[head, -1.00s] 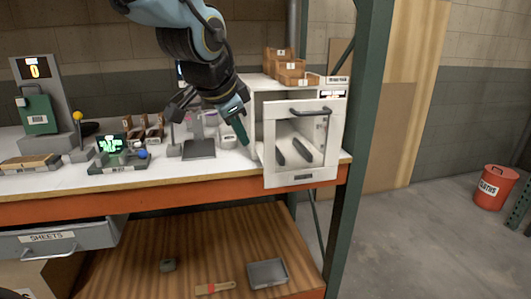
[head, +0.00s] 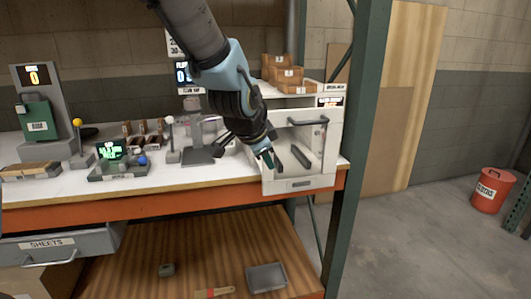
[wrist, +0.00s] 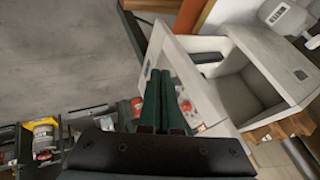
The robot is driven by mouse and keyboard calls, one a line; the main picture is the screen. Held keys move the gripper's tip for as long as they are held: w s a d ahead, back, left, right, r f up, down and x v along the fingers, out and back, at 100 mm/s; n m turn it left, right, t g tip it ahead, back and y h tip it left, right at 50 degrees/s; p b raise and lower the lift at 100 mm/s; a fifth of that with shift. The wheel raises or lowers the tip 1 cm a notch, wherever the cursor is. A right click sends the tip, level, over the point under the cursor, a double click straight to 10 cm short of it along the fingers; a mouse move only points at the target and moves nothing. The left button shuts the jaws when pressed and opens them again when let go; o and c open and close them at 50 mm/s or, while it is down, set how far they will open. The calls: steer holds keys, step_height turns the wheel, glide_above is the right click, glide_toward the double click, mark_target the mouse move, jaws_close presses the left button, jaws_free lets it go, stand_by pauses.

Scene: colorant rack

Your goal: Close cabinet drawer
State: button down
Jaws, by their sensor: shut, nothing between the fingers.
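The white cabinet (head: 329,91) stands at the right end of the workbench. Its drawer front (head: 325,145), a pale frame with a large opening and a dark bar handle (head: 308,122), stands out from the cabinet body. Dark strips show through the opening. In the wrist view the drawer front (wrist: 214,45) with its handle (wrist: 207,57) stands apart from the grey cabinet interior (wrist: 250,92). My gripper (head: 267,158) is shut and empty, its dark green fingers at the left side of the drawer front in the head view. I cannot tell whether they touch it.
Wooden bins (head: 290,75) sit on the cabinet top. A press-like device (head: 198,145) and small instruments stand left of it on the bench. A green rack post (head: 355,140) rises close on the right. A red bucket (head: 493,191) stands on the open floor farther right.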

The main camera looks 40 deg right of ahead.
steer(key=shift+w+d+p, duration=0.25)
steer(key=shift+w+d, duration=0.05)
steer(key=shift+w, duration=0.35)
steer(key=shift+w+d+p, duration=0.2)
steer(key=shift+w+d, duration=0.05)
steer(key=shift+w, duration=0.35)
steer(key=shift+w, duration=0.1)
steer(key=w+d, duration=0.3)
steer(key=w, duration=0.5)
steer(key=w+d+p, duration=0.1)
steer(key=w+d, duration=0.2)
steer(key=w, duration=0.5)
steer(key=shift+w+d, duration=0.15)
steer(key=shift+w, duration=0.05)
steer(key=shift+r, duration=0.2)
